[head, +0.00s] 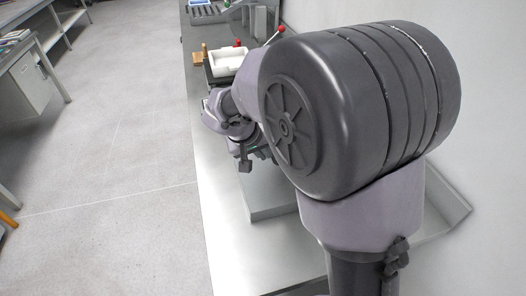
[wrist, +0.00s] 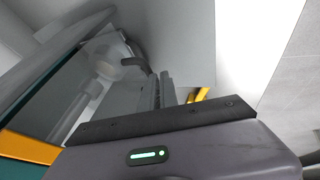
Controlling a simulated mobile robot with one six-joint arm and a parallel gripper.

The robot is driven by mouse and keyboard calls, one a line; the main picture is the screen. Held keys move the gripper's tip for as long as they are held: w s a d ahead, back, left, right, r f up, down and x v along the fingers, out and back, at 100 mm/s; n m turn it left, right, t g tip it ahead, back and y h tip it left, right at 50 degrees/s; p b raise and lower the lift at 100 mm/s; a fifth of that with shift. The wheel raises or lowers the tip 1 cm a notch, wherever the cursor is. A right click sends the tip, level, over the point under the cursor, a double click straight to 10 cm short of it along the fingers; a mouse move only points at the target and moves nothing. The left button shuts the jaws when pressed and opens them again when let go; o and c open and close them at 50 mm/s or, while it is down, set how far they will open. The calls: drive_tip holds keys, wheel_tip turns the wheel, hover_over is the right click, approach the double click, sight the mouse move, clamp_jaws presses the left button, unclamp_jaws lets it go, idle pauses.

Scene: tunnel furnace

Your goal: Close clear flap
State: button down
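A clear, glass-like panel (wrist: 85,85), which looks like the clear flap, fills the left of the wrist view and is tilted. A pale tube and round shape show through it. A dark curved piece (wrist: 138,60), perhaps a handle, is at its upper right edge. My gripper (wrist: 162,90) is close beside the panel; narrow grey upright parts, likely its fingers, stand near the panel's right edge. I cannot tell if they touch it or how far apart they are. In the head view, my gripper (head: 245,162) is small and partly hidden by my arm; the flap cannot be made out there.
A long light bench (head: 232,262) runs along the wall. A white tray (head: 230,60) and a red-knobbed lever (head: 276,36) are at its far part. A yellow bar (wrist: 200,95) is behind my gripper in the wrist view. The floor (head: 120,150) left of the bench is clear.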

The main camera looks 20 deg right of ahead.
drive_tip(key=p+v, duration=0.6)
drive_tip(key=v, duration=1.1)
drive_tip(key=s+d+m+t+y+b, duration=0.1)
drive_tip(key=s+m+y, duration=0.2)
drive_tip(key=s, duration=1.7)
drive_tip(key=y, duration=0.3)
drive_tip(key=shift+m+t+b, duration=0.35)
drive_tip(key=shift+m+t, duration=0.05)
